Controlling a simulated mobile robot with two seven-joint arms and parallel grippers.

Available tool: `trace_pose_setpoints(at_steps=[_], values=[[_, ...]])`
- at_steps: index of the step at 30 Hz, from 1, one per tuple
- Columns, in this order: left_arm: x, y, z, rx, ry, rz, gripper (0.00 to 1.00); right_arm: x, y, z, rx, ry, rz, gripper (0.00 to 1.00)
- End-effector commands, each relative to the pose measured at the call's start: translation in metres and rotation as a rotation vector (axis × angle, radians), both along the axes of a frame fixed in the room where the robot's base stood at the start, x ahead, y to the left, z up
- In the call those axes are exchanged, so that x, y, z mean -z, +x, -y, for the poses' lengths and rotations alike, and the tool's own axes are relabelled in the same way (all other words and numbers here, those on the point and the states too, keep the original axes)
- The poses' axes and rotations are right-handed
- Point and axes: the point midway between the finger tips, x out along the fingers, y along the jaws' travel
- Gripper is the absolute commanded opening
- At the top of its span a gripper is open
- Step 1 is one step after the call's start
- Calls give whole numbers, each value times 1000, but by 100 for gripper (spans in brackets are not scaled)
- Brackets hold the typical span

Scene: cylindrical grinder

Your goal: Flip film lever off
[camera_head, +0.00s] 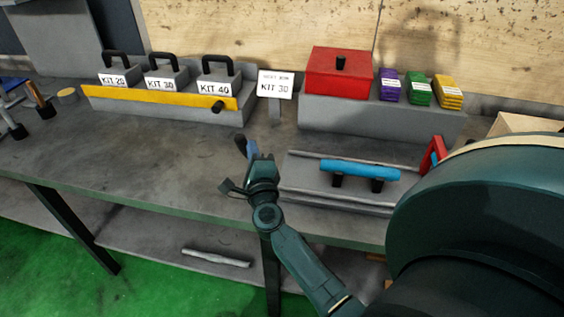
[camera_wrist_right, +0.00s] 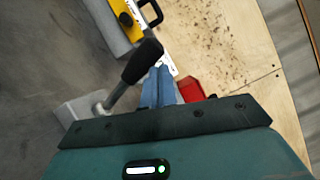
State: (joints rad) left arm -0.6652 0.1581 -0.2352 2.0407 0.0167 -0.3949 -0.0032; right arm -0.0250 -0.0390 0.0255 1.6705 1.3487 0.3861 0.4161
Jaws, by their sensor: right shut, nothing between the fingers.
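A lever with a black grip (camera_wrist_right: 143,62) and a thin metal shaft rises from a grey base (camera_wrist_right: 82,110) in the right wrist view. It stands tilted, just left of my right gripper's blue fingers (camera_wrist_right: 158,88). In the head view, the black grip (camera_head: 240,145) shows just left of the fingers of my right gripper (camera_head: 252,150), above the bench's front part. The fingers are shut and empty. I cannot tell whether they touch the lever. The lever's base is hidden behind my gripper in the head view. My left gripper is not in view.
A red box (camera_head: 338,76) and coloured packs (camera_head: 419,91) stand at the back right. A blue-handled fixture (camera_head: 360,171) lies right of my gripper. The bench's left middle is clear.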

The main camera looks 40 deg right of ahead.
Motion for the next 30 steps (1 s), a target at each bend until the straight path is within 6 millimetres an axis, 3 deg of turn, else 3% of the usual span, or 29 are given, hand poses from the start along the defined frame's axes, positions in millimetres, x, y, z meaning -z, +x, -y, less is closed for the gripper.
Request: trace_pose_setpoints(at_steps=[30], values=[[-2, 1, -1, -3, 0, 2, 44, 0, 12, -12, -8, 1, 3, 0]])
